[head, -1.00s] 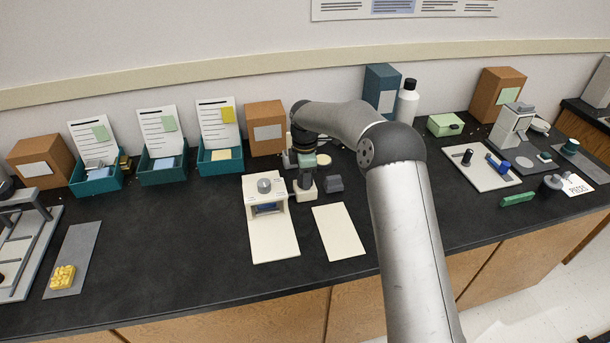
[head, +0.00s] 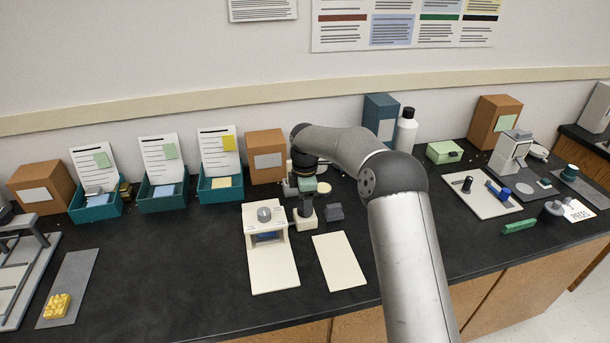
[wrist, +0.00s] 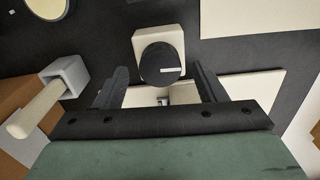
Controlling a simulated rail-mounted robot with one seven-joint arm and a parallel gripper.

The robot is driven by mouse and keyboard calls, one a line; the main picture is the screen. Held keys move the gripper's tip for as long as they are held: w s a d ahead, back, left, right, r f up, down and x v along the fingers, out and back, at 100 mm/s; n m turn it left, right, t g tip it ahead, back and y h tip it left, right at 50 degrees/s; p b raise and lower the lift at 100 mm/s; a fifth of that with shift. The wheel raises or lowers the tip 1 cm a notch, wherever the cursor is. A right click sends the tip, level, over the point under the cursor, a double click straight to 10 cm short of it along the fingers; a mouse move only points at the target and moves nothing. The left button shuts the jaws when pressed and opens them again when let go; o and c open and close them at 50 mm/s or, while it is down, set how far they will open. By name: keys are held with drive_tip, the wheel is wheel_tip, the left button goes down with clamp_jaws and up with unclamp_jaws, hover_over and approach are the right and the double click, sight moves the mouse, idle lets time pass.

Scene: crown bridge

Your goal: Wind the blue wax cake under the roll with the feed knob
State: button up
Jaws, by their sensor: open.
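The cream roll press (head: 282,236) stands left of my gripper in the head view, with a round grey knob (head: 264,215) on top. A dark round knob with a white mark (wrist: 162,69), which looks to be the feed knob, sits on a small cream block (wrist: 157,36) beside the press. My gripper (wrist: 160,80) is open and points down over it. In the wrist view the knob lies between the fingertips, with a gap on each side.
A bare cream plate (head: 340,262) lies right of the press. A small grey block (head: 335,212) stands close right of my gripper. A grey block with a cream rod (wrist: 65,75) is near the left finger. Teal bins (head: 96,203) line the back left.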

wheel_tip(320, 180, up, 16)
drive_tip(key=shift+f, duration=0.15)
idle(0.6)
